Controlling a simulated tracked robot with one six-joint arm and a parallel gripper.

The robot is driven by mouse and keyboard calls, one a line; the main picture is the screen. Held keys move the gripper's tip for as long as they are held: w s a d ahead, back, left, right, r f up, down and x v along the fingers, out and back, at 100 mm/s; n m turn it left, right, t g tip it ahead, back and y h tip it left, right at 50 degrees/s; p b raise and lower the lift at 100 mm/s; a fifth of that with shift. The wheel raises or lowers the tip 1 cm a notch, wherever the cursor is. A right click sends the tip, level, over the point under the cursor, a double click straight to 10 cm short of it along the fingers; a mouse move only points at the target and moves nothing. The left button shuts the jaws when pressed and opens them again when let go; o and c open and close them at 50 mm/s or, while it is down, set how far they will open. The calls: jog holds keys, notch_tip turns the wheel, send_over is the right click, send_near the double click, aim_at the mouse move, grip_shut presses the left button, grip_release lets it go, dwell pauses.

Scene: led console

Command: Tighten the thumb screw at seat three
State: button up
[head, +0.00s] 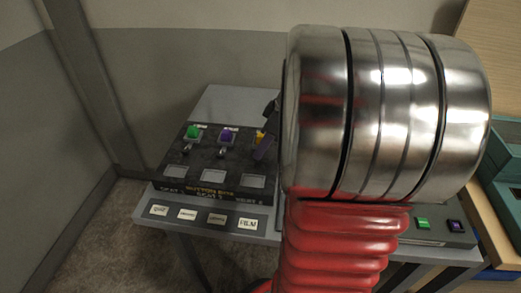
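The dark console (200,172) stands on a grey table, with seats side by side. The left seat holds a green piece (193,131) with a small silver thumb screw (186,150) below it. The middle seat holds a purple piece (227,135) with another silver thumb screw (221,153). At the right seat, a yellow piece (260,137) shows partly. Its thumb screw is hidden behind my gripper. My gripper (265,147) shows only as dark parts in front of that seat, beside the yellow piece. My arm hides the rest, so its opening and any contact cannot be seen.
The grey table (235,103) has several white label plates (248,224) along its front. At the right, a panel holds a green block (423,223) and a purple block (456,226). A teal case (505,165) stands at the right edge. A wall (150,70) rises behind.

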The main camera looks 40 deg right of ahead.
jog(key=shift+x, duration=1.75)
jog(key=shift+c, duration=0.5)
grip_shut()
jog(key=shift+d+r, duration=0.1)
jog(key=shift+d, duration=0.1)
jog(key=shift+a, duration=0.1)
